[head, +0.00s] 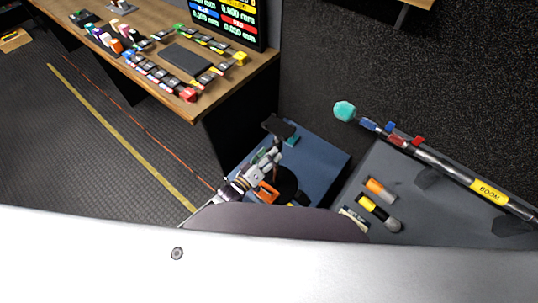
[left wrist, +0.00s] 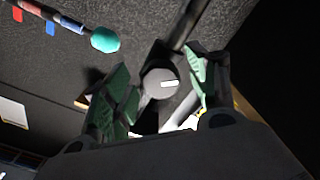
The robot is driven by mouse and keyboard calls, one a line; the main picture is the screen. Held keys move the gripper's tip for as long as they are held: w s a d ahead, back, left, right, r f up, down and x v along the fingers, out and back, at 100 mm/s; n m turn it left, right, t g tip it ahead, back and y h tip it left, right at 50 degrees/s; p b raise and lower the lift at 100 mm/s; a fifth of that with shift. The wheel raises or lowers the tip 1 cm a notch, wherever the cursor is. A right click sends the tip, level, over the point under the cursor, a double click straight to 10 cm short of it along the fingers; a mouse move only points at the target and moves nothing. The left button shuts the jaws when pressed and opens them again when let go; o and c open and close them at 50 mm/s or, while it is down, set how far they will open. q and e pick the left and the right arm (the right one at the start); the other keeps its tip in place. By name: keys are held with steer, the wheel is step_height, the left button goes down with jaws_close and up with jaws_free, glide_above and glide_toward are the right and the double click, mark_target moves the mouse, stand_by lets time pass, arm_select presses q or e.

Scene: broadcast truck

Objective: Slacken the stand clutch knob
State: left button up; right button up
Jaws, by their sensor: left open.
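The clutch knob (left wrist: 158,83), a round grey knob with a white mark on its face, shows in the left wrist view. It sits beside a dark stand rod (left wrist: 188,22). My left gripper (left wrist: 160,98) is open, with one green-padded finger on each side of the knob. I cannot tell whether either pad touches it. In the head view, my left gripper (head: 275,152) is over the blue surface (head: 325,150), close to a dark stand part. The knob's face cannot be made out there. My right gripper is not in view.
A boom pole with a turquoise tip (head: 344,111) lies across the grey case top (head: 425,215) at right. An orange-and-grey item (head: 380,189) and a small microphone (head: 380,213) lie there too. A wooden desk (head: 120,50) with control panels stands at upper left.

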arm_select(q)
steer(key=v, duration=1.2)
stand_by(0.3)
steer(key=shift+w, duration=0.15)
